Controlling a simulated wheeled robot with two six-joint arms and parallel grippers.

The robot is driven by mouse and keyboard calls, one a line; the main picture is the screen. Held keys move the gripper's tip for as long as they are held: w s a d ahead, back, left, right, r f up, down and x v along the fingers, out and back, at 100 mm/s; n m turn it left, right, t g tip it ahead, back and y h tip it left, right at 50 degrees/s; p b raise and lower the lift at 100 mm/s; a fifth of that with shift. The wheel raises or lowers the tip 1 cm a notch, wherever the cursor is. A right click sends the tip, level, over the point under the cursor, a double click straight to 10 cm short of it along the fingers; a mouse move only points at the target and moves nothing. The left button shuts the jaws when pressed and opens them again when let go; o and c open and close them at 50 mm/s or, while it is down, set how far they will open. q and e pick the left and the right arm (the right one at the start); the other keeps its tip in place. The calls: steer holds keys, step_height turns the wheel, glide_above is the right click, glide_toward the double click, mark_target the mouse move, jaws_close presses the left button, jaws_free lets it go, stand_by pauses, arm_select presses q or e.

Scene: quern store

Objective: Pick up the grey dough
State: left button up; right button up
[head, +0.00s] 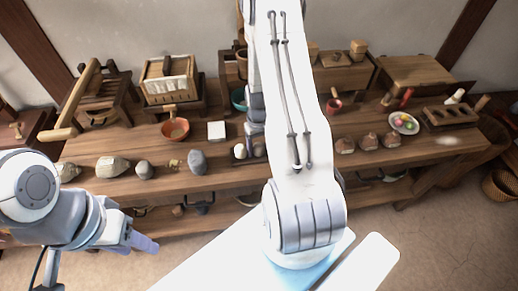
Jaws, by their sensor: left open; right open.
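A smooth blue-grey lump (197,161), which looks like the grey dough, sits near the front edge of the long wooden table (225,181). My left gripper (150,244) is open and empty, in front of the table and to the lower left of the lump. My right gripper (254,138) is open and points down over the table, to the right of the lump. A small whitish ball (239,151) lies just beside its fingertips. My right arm covers the table's middle and part of whatever lies under that gripper.
Rough stones (112,166) lie left of the grey lump. Behind it are an orange bowl (175,129) and a white block (216,130). Brown lumps (369,142) and a plate of coloured balls (404,123) stand right. A wooden rack (100,95) rises at the back left.

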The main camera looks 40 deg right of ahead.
jaws_close()
steer(key=shift+r, duration=0.5)
steer(key=r, duration=0.3)
steer(key=shift+s+d+r, duration=0.3)
steer(key=shift+d, duration=0.05)
steer(key=s+d+r, duration=0.6)
steer(key=s+d, duration=0.1)
steer(key=s, duration=0.1)
steer(key=shift+r, duration=0.15)
